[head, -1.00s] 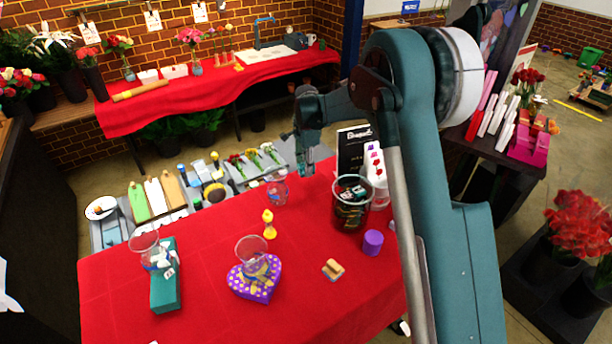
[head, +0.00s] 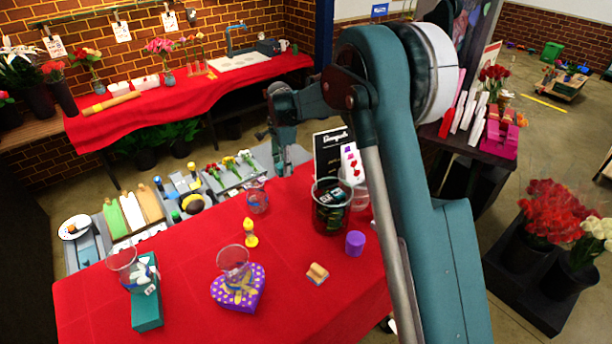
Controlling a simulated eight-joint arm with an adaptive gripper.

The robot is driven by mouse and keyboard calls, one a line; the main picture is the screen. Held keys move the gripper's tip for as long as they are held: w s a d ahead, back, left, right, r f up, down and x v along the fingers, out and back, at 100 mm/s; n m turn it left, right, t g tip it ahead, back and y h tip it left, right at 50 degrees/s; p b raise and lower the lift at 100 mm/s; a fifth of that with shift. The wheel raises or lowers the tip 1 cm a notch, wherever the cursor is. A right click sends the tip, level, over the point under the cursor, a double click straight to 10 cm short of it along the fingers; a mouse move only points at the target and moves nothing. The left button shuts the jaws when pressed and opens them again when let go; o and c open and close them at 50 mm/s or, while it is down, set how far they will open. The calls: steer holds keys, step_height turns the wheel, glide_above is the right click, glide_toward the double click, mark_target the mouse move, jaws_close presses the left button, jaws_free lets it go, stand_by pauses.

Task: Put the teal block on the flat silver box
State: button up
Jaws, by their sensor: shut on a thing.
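My gripper (head: 284,166) hangs from the teal-grey arm above the back edge of the red table, near a small clear glass (head: 257,199). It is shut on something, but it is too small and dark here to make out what. No separate teal block can be picked out. A long teal box (head: 147,315) lies at the front left of the table; a clear glass (head: 122,260) with small pieces overlaps it in the picture. I cannot identify the flat silver box in this view.
The red table (head: 190,280) bears a purple heart-shaped box (head: 247,299) overlapped by a glass, a yellow timer (head: 250,234), a wooden-topped block (head: 317,274), a purple cylinder (head: 355,243) and a dark container (head: 330,215). A grey rack (head: 88,253) with flowers stands behind.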

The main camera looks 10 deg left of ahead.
step_height(320, 180, up, 22)
steer(key=s+d+n, duration=0.1)
steer(key=s+d, duration=0.4)
steer(key=d, duration=0.8)
steer(key=s+d+b, duration=0.1)
steer(key=s+d, duration=0.4)
steer(key=d, duration=0.9)
steer(key=s+d+n, duration=0.1)
steer(key=s+d, duration=0.3)
steer(key=d, duration=0.9)
step_height(320, 180, down, 19)
steer(key=shift+a+r, duration=0.2)
steer(key=shift+a, duration=0.05)
steer(key=shift+f, duration=2.9)
steer(key=shift+f, duration=0.15)
